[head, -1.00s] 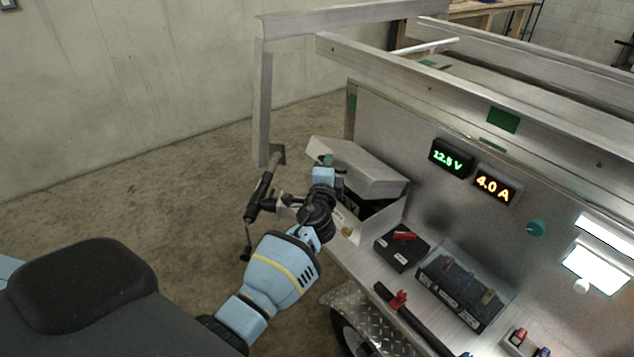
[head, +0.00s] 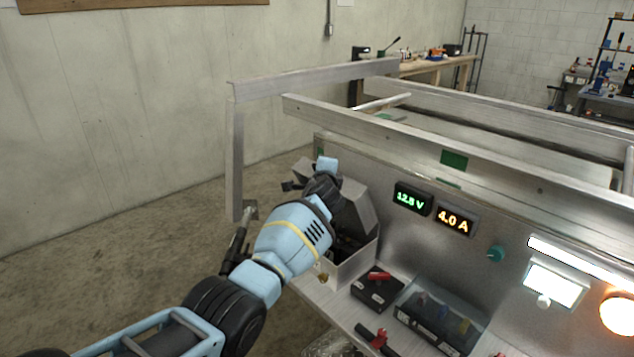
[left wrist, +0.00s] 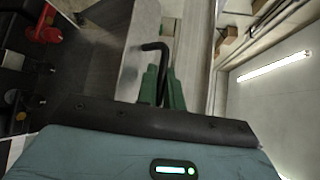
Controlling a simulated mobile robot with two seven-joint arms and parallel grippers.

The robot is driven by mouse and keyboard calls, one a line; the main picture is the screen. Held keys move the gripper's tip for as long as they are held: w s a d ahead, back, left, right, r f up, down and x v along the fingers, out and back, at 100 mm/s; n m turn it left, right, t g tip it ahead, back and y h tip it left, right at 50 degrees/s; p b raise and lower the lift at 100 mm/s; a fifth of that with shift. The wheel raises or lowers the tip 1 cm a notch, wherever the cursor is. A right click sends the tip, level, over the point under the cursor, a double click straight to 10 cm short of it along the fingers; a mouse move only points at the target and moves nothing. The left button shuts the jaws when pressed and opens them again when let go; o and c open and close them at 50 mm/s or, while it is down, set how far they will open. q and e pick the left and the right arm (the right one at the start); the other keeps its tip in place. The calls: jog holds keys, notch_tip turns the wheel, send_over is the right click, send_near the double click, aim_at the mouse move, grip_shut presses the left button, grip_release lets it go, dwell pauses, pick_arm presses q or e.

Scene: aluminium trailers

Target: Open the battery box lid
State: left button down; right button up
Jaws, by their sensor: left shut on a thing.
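The battery box (head: 352,268) is a grey metal box at the left end of the bench, against the trailer panel. Its lid (head: 357,207) is tilted up steeply, and dark contents show in the opening. My left arm reaches over the box front, and its wrist hides part of the lid. In the left wrist view, my left gripper (left wrist: 162,88) has green fingers shut on a black bent handle (left wrist: 157,48) beside a grey metal panel, which looks like the lid (left wrist: 141,45). The fingertips are hidden in the head view. My right gripper is not in view.
Right of the box are a black block with a red lever (head: 377,288) and a clear-covered fuse block (head: 440,315). Lit displays (head: 412,198) sit on the panel behind. A metal frame post (head: 235,160) stands left of the box, with open floor beyond.

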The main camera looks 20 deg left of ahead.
pick_arm(q)
jog(key=shift+w+d+r, duration=0.2)
jog(key=shift+w+r, duration=0.1)
jog(key=shift+w, duration=0.25)
jog(key=shift+w+d+r, duration=0.2)
jog(key=shift+w+r, duration=0.1)
jog(key=shift+w, duration=0.2)
jog(key=c, duration=1.8)
grip_release()
